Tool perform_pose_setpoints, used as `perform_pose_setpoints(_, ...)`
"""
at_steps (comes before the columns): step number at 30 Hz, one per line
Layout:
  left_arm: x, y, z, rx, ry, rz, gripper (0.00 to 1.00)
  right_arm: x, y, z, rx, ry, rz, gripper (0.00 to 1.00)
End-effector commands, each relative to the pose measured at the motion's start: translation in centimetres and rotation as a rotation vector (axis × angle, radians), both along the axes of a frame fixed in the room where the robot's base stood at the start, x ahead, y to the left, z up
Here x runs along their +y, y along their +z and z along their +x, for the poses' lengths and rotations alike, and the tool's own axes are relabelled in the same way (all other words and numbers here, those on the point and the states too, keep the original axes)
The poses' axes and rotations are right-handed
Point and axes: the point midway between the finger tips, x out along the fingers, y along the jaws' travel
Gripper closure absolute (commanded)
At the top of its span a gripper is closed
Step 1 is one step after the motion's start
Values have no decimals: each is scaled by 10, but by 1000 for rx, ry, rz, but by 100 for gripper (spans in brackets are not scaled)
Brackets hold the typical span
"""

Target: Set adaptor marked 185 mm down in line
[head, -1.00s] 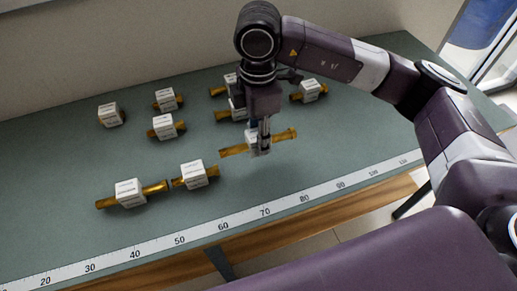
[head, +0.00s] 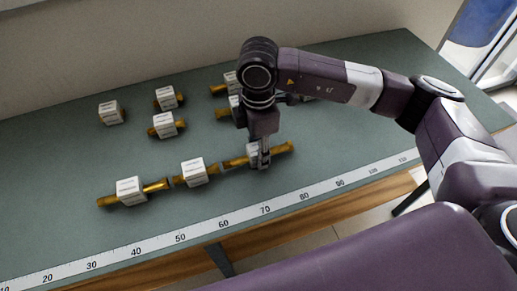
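My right gripper (head: 262,158) points down around a long brass adaptor with a white label block (head: 278,149). The fingers appear closed on its label block, which is mostly hidden behind them. The adaptor is at or very near the table surface, to the right of two labelled brass adaptors in a row: a long one (head: 131,190) at the left and a shorter one (head: 193,172) in the middle. Its left end is close to the middle adaptor. The label writing is too small to read. My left gripper is not in view.
Several other labelled brass adaptors stand farther back, among them one at the far left (head: 110,112), two left of centre (head: 166,125) and some partly behind my arm. A measuring tape (head: 223,223) runs along the front edge of the green table (head: 60,180). The front right is clear.

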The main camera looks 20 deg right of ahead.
Motion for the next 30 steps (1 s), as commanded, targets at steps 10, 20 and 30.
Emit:
perform_pose_setpoints(10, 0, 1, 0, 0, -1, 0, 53, 0, 1, 0, 0, 0, 0, 53)
perform_pose_setpoints(20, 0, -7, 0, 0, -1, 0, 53, 1, 46, 2, -6, 1, 2, 53)
perform_pose_setpoints(30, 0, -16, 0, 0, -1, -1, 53, 0, 110, 1, -2, -1, 1, 53)
